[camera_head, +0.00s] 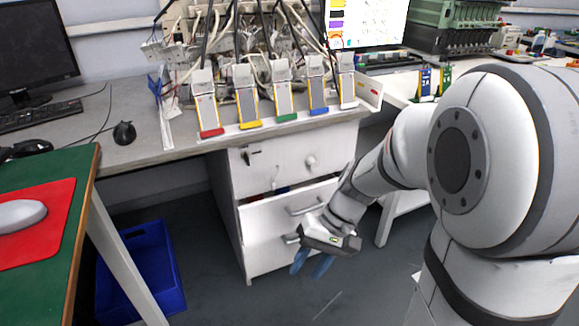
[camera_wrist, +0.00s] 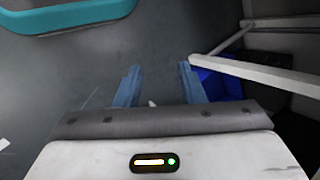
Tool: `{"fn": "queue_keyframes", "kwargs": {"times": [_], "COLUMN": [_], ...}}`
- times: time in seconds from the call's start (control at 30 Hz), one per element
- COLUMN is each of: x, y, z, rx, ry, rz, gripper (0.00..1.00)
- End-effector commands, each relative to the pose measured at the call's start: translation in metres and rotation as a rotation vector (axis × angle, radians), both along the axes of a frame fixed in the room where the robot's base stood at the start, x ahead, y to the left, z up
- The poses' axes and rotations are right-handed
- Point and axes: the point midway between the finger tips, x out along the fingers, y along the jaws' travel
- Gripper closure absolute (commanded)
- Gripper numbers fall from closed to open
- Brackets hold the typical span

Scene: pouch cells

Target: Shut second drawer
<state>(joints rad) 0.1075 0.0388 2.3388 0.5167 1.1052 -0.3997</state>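The white drawer cabinet (camera_head: 227,200) stands under the grey bench in the head view. Its second drawer (camera_head: 268,216) sticks out a little, with a dark gap and some small coloured contents along its top edge. The drawer's bar handle (camera_head: 305,206) shows on its front. The top drawer (camera_head: 290,160) looks shut. My gripper (camera_head: 312,264) is low in front of the cabinet, below the second drawer's handle, and hides part of the lower front. In the wrist view its blue fingers (camera_wrist: 160,82) are apart with nothing between them, over the floor.
A blue bin (camera_head: 150,268) stands on the floor at left, behind a white table leg (camera_head: 120,255). The bench (camera_head: 185,150) carries several pouch cell fixtures above the drawers. A teal-edged object (camera_wrist: 75,22) lies at upper left in the wrist view. Grey floor is free around my gripper.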

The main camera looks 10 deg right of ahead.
Motion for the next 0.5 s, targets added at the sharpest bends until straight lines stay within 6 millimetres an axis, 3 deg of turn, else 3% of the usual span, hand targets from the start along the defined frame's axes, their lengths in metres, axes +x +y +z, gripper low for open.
{"fn": "queue_keyframes", "kwargs": {"times": [0.23,0.37,0.5], "x": [0.072,0.119,0.171], "y": [0.028,0.028,0.014], "z": [-0.020,-0.034,-0.058], "rx": [0.446,0.666,0.869], "ry": [0.057,0.001,-0.119], "rz": [-0.105,-0.200,-0.337], "gripper": [0.64,0.64,0.64]}}
